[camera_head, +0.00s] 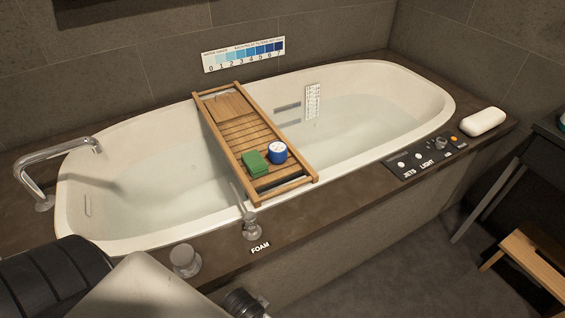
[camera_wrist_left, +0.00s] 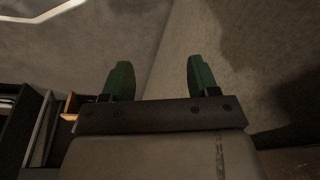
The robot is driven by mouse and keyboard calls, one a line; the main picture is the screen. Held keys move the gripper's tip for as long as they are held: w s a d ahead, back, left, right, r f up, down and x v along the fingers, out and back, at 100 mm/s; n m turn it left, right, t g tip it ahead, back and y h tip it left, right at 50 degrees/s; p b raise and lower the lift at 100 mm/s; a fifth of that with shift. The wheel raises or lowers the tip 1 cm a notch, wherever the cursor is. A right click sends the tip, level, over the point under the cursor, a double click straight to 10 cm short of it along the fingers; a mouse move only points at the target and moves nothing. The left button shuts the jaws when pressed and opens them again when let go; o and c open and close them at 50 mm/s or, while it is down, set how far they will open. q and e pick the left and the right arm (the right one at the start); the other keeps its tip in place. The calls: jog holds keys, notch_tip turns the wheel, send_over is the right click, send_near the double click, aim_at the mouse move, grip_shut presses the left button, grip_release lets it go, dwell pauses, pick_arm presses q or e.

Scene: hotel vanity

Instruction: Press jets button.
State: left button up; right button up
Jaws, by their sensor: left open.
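The jets button (camera_head: 402,164) is a small white round knob above the "JETS" label on the black control panel (camera_head: 418,158). The panel lies on the tub's dark front ledge at the right. A second white button (camera_head: 418,155) sits beside it above "LIGHT". My left arm fills the lower left of the head view, well apart from the panel; its fingers are not visible there. In the left wrist view my left gripper (camera_wrist_left: 158,78) is open, with two green fingertips apart and nothing between them. The panel is not in the wrist view. My right gripper is not in view.
The white bathtub (camera_head: 120,240) holds water under a wooden tray (camera_head: 240,140) with a green block and blue jar. A faucet (camera_head: 50,165) is at left. Knobs and a FOAM label (camera_head: 260,247) line the front ledge. A white soap-like bar (camera_head: 485,121) lies right of the panel.

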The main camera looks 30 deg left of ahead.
pick_arm(q)
grip_shut()
dwell(0.3)
dwell(1.1)
jog(key=s+a+f+g+p, duration=0.1)
jog(key=s+f+p, duration=0.2)
jog(key=s+p, duration=0.6)
jog(key=s+a+f+p, duration=0.2)
jog(key=s+f+p, duration=0.1)
jog(key=s+p, duration=0.6)
jog(key=shift+s+f+g, duration=0.15)
jog(key=shift+s+g, duration=0.1)
jog(key=shift+g, duration=0.15)
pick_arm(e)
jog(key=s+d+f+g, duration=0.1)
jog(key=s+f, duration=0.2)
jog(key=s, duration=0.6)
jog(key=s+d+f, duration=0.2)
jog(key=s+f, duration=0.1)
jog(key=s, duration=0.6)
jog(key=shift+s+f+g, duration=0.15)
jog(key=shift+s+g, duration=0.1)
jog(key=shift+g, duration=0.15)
